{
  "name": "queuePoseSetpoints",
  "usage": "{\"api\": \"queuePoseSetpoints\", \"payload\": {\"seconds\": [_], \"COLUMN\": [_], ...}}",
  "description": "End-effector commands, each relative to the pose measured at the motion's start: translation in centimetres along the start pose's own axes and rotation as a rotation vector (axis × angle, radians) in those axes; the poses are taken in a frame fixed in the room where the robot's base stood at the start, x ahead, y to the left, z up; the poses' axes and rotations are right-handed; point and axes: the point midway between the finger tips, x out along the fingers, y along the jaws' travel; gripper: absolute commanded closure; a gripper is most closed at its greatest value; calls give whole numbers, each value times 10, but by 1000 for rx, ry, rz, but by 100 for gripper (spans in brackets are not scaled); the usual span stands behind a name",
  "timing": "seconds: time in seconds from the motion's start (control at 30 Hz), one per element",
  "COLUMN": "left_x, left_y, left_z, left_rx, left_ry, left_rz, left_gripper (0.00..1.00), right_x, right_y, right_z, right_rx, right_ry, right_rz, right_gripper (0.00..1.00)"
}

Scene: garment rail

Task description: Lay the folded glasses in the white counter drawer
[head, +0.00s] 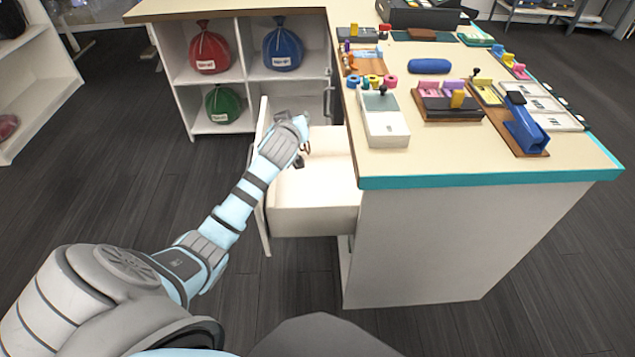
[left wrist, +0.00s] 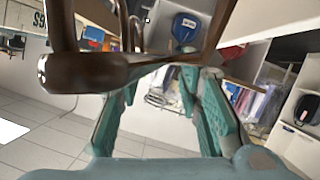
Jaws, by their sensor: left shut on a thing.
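The white counter drawer (head: 318,222) is pulled open from the counter's left side in the head view. My left gripper (head: 304,152) is over the open drawer, partly hidden behind my own wrist. In the left wrist view the left gripper (left wrist: 162,72) is shut on the brown folded glasses (left wrist: 85,74), which cross close in front of the fingertips. In the head view the glasses are mostly hidden, with only small dark bits showing near the fingers. I cannot tell how far above the drawer floor they are. My right gripper is not in view.
The counter top (head: 440,165) overhangs beside the drawer on the right. A white box (head: 385,128) with a dark knob stands near its edge. A blue case (head: 430,66) and several trays lie farther back. Shelves behind hold red (head: 208,50), blue (head: 283,48) and green (head: 223,104) bags.

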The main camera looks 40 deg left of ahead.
Motion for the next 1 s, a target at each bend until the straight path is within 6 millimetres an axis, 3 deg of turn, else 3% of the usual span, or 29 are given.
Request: {"api": "queuePoseSetpoints", "payload": {"seconds": [0.1, 0.3, 0.6, 1.0], "left_x": [18, 42, 61, 63], "left_y": [-17, -38, -54, -56], "left_z": [46, 103, 148, 154], "left_rx": [3, 4, 3, 4], "left_ry": [-7, -4, -3, -1], "left_rz": [-3, 1, 2, 4], "left_gripper": [86, 86, 86, 86], "right_x": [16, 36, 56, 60], "right_y": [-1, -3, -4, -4], "right_z": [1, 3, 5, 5], "right_rx": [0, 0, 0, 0], "right_ry": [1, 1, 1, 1], "right_rz": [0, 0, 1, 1], "right_gripper": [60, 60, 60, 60]}}
